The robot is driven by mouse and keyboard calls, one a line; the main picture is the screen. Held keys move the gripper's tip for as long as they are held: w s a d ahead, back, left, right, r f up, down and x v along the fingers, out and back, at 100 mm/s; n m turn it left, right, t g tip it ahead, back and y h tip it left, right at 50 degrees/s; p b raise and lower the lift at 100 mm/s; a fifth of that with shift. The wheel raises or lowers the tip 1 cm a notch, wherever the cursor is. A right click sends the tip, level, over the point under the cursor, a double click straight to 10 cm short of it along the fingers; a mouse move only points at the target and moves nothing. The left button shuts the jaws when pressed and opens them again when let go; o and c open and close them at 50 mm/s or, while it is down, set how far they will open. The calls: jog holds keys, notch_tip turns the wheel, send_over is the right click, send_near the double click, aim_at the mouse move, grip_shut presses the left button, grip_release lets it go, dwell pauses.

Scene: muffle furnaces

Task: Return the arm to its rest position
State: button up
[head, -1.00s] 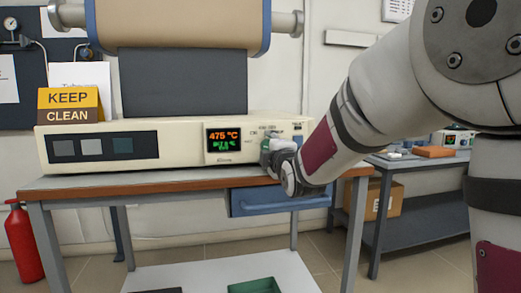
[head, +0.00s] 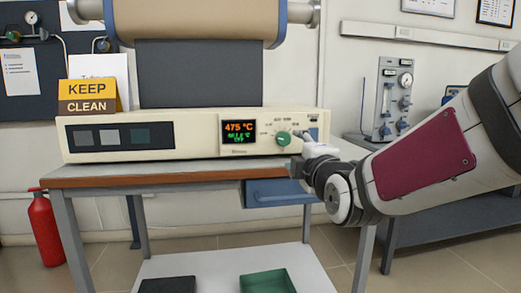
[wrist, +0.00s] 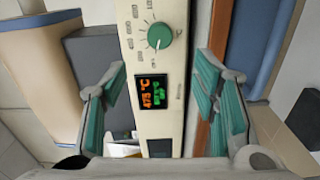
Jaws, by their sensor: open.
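My gripper (head: 306,162) is in front of the right end of the furnace's cream control unit (head: 190,152), near the bench edge. In the wrist view my gripper (wrist: 162,65) is open, its two teal-padded fingers apart with nothing between them. The green knob (head: 283,138) is uncovered, a little left of and above the gripper. It also shows in the wrist view, as a green knob (wrist: 159,36) beyond the fingers. The display (head: 239,134) reads 475 °C in orange, with small green text below that I cannot read surely. My arm reaches in from the right.
The bench (head: 170,183) has a blue drawer (head: 285,192) under its right part. A second bench (head: 430,220) with a gauge panel (head: 393,98) is behind my arm. A red extinguisher (head: 46,230) stands at left.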

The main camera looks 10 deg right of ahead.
jog(key=s+f+m+g, duration=0.9)
jog(key=s+f, duration=0.3)
jog(key=s, duration=0.4)
jog(key=s+f+m+g, duration=0.3)
jog(key=s+m+g, duration=0.15)
jog(key=s, duration=0.85)
jog(key=s+f+m+g, duration=0.2)
jog(key=s+m+g, duration=0.25)
jog(key=s, duration=0.75)
notch_tip(320, 180, up, 38)
jog(key=t+p, duration=0.4)
jog(key=p, duration=3.2)
jog(key=shift+w+d+f+n, duration=0.15)
jog(key=shift+d+n, duration=0.15)
jog(key=shift+d, duration=0.05)
